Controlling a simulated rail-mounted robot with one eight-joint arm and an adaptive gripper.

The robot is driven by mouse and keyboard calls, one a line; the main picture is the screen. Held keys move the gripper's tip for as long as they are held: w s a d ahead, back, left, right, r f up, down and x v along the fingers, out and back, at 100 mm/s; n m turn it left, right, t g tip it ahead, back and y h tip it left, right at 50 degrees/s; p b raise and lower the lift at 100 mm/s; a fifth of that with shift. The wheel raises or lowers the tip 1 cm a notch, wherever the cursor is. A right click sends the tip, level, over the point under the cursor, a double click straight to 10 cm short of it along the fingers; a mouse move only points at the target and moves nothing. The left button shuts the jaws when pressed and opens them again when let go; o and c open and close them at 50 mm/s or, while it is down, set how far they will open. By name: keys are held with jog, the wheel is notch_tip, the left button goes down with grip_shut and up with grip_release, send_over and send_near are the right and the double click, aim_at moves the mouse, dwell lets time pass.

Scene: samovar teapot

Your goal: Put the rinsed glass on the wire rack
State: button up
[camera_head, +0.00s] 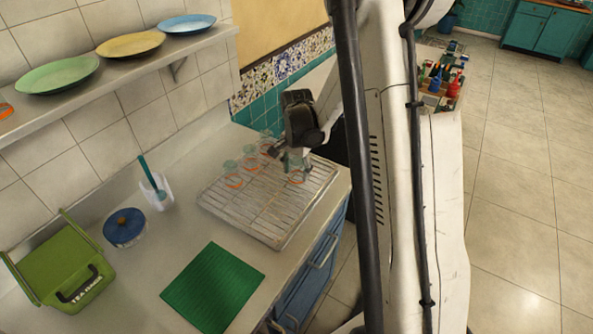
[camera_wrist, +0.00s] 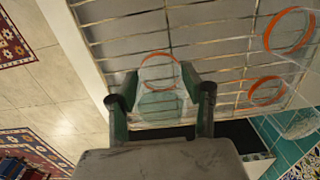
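A clear glass with an orange rim (camera_wrist: 161,100) is upside down between the two fingers of my gripper (camera_wrist: 160,82) in the wrist view. The fingers close on its sides, and its rim points at the wire rack (camera_wrist: 110,20). In the head view the same glass (camera_head: 295,168) is under my gripper (camera_head: 292,153), over the right back part of the wire rack (camera_head: 262,215). Its rim is at or very near the wires; I cannot tell whether it touches.
Other orange-rimmed glasses (camera_head: 233,175) stand along the rack's back edge, close to my gripper. A green mat (camera_head: 212,288), blue round pot (camera_head: 124,227), white holder (camera_head: 155,192) and green tin (camera_head: 62,268) are on the counter. Plates (camera_head: 130,45) line the shelf above.

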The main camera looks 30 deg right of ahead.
aim_at(296, 161)
jog(key=o, duration=0.3)
jog(key=shift+o, duration=0.2)
jog(key=shift+r, duration=0.1)
notch_tip(296, 161, up, 12)
jog(key=shift+f, duration=0.2)
jog(key=shift+s+a+r, duration=0.15)
jog(key=shift+a+r, duration=0.05)
jog(key=shift+r, duration=0.35)
jog(key=s+a+r+n+t, duration=0.3)
jog(key=s+a+r+n, duration=0.2)
jog(key=s+a+r, duration=0.4)
jog(key=s+a+r+n+t, duration=0.1)
jog(key=s+a+n+t, duration=0.1)
jog(key=s, duration=0.4)
jog(key=s+a+n+t, duration=0.2)
jog(key=s+a+n, duration=0.3)
jog(key=s, duration=0.1)
jog(key=shift+s+a+r+n, duration=0.25)
jog(key=shift+s+r+n, duration=0.05)
jog(key=shift+s+r, duration=0.05)
